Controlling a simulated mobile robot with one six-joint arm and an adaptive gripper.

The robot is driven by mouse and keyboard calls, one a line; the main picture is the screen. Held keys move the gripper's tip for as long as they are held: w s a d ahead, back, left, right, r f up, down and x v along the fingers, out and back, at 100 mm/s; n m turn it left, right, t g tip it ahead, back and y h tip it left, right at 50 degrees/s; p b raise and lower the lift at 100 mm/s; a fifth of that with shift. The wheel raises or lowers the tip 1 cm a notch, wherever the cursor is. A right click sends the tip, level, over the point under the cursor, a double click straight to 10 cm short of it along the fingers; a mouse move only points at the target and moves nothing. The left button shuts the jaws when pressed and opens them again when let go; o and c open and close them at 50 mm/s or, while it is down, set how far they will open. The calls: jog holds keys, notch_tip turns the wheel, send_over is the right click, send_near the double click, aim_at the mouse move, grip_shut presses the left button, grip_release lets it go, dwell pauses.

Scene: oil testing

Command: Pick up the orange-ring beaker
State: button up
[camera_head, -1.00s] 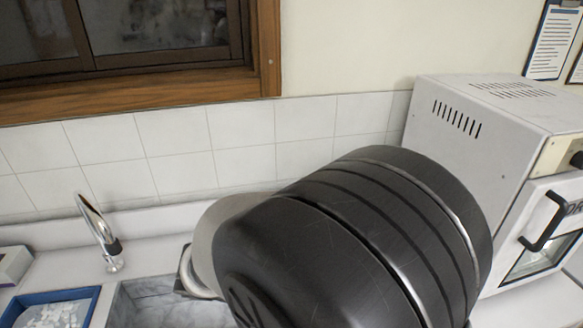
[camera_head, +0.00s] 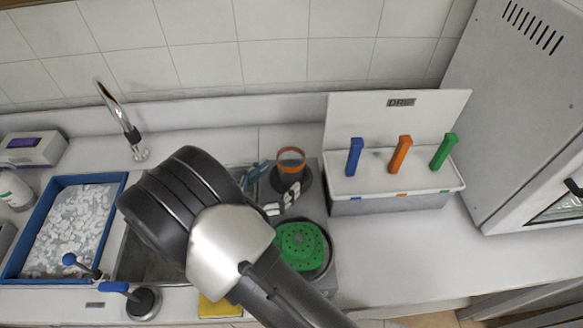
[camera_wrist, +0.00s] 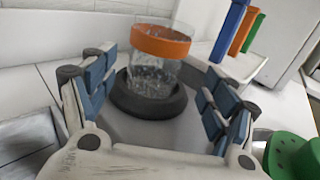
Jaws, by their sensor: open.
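The orange-ring beaker (camera_head: 290,161) is a clear glass with an orange band near its top. It stands upright on a round dark base. In the wrist view the beaker (camera_wrist: 155,62) is ahead of my gripper (camera_wrist: 150,105), centred between the fingers. My gripper (camera_head: 268,190) has grey fingers with blue pads, spread wide apart and empty. In the wrist view the fingertips seem close to the beaker on both sides, but I see no contact. My arm hides part of the counter and sink in the head view.
A dry rack (camera_head: 390,200) with blue, orange and green handles stands right of the beaker. A green perforated lid (camera_head: 300,246) lies in front. A sink tap (camera_head: 122,125) and blue tray (camera_head: 20,270) are left; a grey oven (camera_head: 510,110) is far right.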

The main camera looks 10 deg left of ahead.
aim_at(299, 158)
jog(key=x, duration=0.3)
jog(key=b+x, duration=0.1)
jog(key=x, duration=0.2)
jog(key=shift+w+a+r, duration=0.1)
jog(key=shift+w+r, duration=0.05)
jog(key=shift+w, duration=0.25)
jog(key=c, duration=1.2)
